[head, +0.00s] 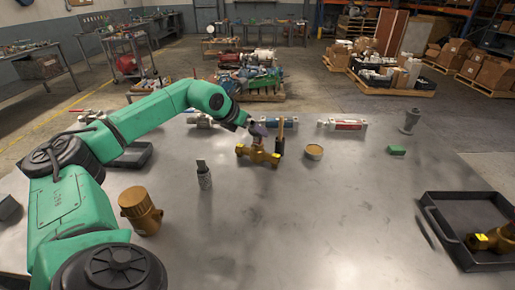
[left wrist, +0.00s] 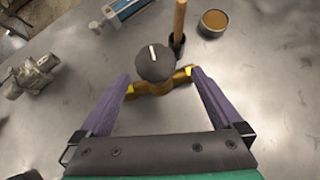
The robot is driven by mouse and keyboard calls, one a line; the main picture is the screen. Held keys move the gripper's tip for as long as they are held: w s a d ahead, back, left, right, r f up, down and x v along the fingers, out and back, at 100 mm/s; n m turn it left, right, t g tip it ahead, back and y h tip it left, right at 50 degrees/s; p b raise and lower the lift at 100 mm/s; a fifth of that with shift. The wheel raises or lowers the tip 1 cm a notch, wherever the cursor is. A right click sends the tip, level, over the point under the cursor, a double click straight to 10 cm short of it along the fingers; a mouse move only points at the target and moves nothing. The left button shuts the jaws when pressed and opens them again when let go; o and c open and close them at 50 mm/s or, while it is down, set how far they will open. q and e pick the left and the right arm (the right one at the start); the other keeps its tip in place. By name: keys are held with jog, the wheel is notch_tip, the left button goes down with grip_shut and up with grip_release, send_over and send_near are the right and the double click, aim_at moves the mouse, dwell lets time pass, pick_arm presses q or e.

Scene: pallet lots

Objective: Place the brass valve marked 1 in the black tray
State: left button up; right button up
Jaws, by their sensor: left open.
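A brass valve (head: 261,157) with yellow tags stands on the grey metal table. In the left wrist view the brass valve (left wrist: 153,88) shows a dark round handwheel with a white stroke like a 1. My left gripper (head: 256,134) is over it, fingers pointing down; in the left wrist view the open gripper (left wrist: 161,76) has one purple finger on each side of the valve, and I cannot tell whether they touch it. A second brass valve (head: 494,238) with a yellow tag lies in the black tray (head: 450,238) at the right. My right gripper is not seen.
A brass fitting (head: 140,211), a grey bottle-like part (head: 204,177), a round tin (head: 314,152), a green block (head: 396,150) and a grey flanged part (head: 408,121) stand around. A wooden-handled tool (left wrist: 179,28) is close behind the valve. The table before the tray is clear.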

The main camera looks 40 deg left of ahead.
aim_at(257, 148)
pick_arm(q)
jog(key=x, duration=0.1)
jog(key=p+x, duration=0.1)
jog(key=x, duration=0.1)
jog(key=p+x, duration=0.1)
jog(key=x, duration=0.1)
jog(key=shift+w+a+f, duration=0.1)
jog(key=shift+a, duration=0.15)
jog(key=shift+w+f, duration=0.2)
jog(key=shift+f, duration=0.1)
grip_shut()
jog(key=shift+a+r, duration=0.1)
jog(key=shift+r, duration=0.05)
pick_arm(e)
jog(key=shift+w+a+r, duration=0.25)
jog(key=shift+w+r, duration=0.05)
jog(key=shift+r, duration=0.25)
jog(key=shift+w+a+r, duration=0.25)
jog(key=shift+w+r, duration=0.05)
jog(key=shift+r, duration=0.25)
pick_arm(q)
jog(key=shift+r, duration=0.1)
